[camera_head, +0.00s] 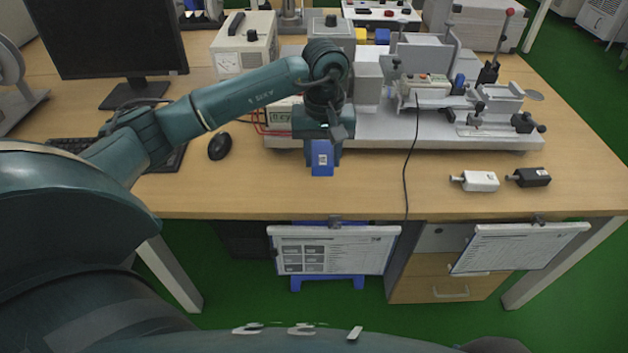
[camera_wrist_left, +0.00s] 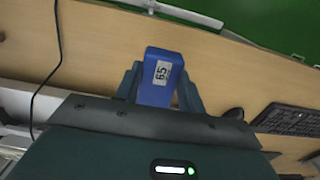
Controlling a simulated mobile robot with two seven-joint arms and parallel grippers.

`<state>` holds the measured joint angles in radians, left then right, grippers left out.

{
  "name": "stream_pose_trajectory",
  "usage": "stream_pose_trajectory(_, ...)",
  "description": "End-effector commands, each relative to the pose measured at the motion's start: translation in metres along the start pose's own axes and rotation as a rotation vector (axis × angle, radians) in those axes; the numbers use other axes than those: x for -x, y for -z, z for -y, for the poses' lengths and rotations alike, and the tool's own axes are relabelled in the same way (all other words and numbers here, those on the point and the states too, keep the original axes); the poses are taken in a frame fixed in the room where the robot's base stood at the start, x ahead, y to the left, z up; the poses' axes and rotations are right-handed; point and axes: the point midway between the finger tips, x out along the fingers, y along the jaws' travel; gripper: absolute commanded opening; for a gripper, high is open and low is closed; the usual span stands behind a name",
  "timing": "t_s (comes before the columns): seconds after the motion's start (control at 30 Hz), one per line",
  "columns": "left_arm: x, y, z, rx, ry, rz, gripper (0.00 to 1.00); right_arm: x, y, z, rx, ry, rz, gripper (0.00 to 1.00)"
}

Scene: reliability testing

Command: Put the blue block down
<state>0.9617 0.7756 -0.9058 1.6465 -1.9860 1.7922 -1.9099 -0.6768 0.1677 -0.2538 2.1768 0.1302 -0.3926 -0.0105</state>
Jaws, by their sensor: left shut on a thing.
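The blue block (camera_head: 321,160) has a small white label and hangs below my left gripper (camera_head: 322,138) in the head view, over the front part of the wooden table (camera_head: 240,195). In the left wrist view the block (camera_wrist_left: 156,92), its label reading 65, sits between the two fingers of my left gripper (camera_wrist_left: 158,90), which are shut on it. I cannot tell how far the block is above the table, or whether it touches it. My right gripper is not in view.
A grey test rig (camera_head: 420,130) stands just behind the gripper. A black mouse (camera_head: 219,146) and keyboard (camera_head: 165,155) lie to the left. A white device (camera_head: 479,181) and a black device (camera_head: 531,177) lie to the right. A black cable (camera_head: 406,165) crosses the tabletop.

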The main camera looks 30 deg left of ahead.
Motion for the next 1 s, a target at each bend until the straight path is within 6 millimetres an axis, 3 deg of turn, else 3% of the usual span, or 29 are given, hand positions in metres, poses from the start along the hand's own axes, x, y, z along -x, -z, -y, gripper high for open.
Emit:
stream_pose_trajectory(0.2,-0.042,-0.001,0.001,0.001,0.003,0.005,0.15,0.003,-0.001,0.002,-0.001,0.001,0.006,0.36)
stream_pose_trajectory(0.63,-0.089,-0.001,0.001,0.0,0.003,0.003,0.15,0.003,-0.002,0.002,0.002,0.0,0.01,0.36)
stream_pose_trajectory(1.0,-0.097,0.0,0.001,-0.001,0.001,0.0,0.15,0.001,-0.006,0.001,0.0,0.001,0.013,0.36)
